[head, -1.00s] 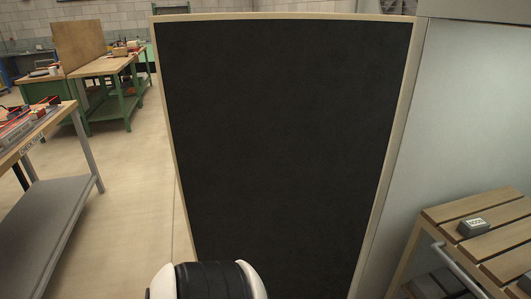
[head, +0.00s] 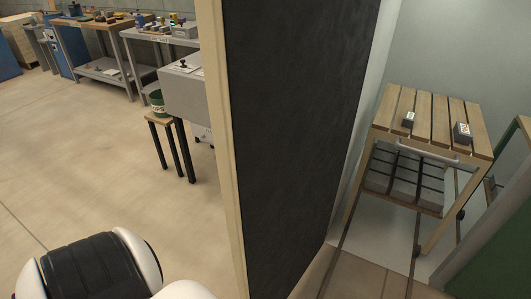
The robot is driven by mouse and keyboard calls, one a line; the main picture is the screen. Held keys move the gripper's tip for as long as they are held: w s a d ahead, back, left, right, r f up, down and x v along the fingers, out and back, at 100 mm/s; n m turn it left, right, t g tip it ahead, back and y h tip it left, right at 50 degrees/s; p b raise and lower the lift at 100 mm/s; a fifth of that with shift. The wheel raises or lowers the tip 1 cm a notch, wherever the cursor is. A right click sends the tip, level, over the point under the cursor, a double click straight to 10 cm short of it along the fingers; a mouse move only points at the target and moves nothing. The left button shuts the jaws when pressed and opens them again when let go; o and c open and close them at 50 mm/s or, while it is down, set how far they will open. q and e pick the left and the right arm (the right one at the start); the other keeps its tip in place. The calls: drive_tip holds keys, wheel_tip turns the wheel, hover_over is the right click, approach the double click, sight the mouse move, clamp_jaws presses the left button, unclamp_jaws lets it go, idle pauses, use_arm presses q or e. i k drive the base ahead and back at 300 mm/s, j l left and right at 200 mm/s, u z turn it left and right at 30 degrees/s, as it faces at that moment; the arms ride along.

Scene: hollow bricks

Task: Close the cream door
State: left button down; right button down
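The cream door (head: 225,150) stands upright in the middle of the head view. Its cream edge faces me, and its dark inner panel (head: 300,130) faces right. The door stands open, with its far side by the pale wall at the right. Its top runs out of the picture, and its handle and outer face are not in sight. Neither of my grippers is in view. Only a white and black part of my own body shows at the lower left.
A slatted wooden cart (head: 440,125) with small grey boxes stands right of the door. A green panel (head: 500,240) is at the right edge. A stool (head: 165,120) holding a green pot and several workbenches (head: 95,70) stand behind at left. The left floor is clear.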

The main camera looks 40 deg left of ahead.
sight(284, 80)
drive_tip(key=j+z, duration=0.1)
drive_tip(key=j, duration=0.4)
drive_tip(key=k+j+z, duration=0.1)
drive_tip(key=j, duration=0.45)
drive_tip(key=j+z, duration=0.1)
drive_tip(key=j, duration=0.4)
drive_tip(key=k+j+z, duration=0.1)
drive_tip(key=j, duration=0.4)
drive_tip(key=k+j+z, duration=0.1)
drive_tip(key=j, duration=0.45)
drive_tip(key=k, duration=0.05)
